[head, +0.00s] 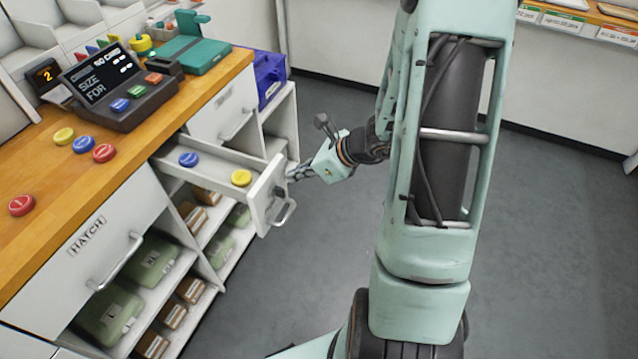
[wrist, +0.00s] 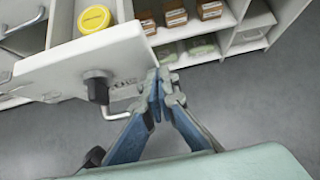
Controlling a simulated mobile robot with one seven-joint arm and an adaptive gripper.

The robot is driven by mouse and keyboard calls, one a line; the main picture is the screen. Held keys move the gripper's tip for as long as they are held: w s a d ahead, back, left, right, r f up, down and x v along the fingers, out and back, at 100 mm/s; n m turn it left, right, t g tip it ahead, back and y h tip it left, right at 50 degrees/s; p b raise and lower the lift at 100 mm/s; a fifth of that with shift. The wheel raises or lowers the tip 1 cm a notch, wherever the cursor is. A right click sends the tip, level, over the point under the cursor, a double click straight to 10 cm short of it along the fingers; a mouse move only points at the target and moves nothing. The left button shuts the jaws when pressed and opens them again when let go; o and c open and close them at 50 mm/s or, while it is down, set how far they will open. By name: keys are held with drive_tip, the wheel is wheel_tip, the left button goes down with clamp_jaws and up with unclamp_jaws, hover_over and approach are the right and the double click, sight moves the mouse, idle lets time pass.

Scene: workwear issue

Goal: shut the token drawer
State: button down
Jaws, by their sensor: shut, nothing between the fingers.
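The token drawer (head: 262,204) is pulled out from the counter. A blue token (head: 188,159) and a yellow token (head: 241,177) lie in it. Its white front carries a bar handle (head: 285,212) and a small dark knob. In the wrist view the drawer front (wrist: 60,69), the dark knob (wrist: 97,88) and the yellow token (wrist: 95,19) show at the left. My gripper (head: 297,174) is shut and empty, beside the far end of the drawer front. In the wrist view its fingertips (wrist: 159,84) appear close to that front's edge; I cannot tell whether they touch.
The wooden counter top (head: 32,238) holds several loose tokens, a dark display unit (head: 118,90) and a teal device (head: 190,52). Below are a hatch door (head: 98,252) and open shelves with boxes and green packs. A blue crate (head: 270,77) stands behind. The grey floor (head: 300,270) is clear.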

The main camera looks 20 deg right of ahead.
sight(212, 146)
drive_tip(key=w+a, duration=1.7)
drive_tip(key=a, duration=0.1)
drive_tip(key=shift+w, duration=0.4)
drive_tip(key=shift+d, duration=0.15)
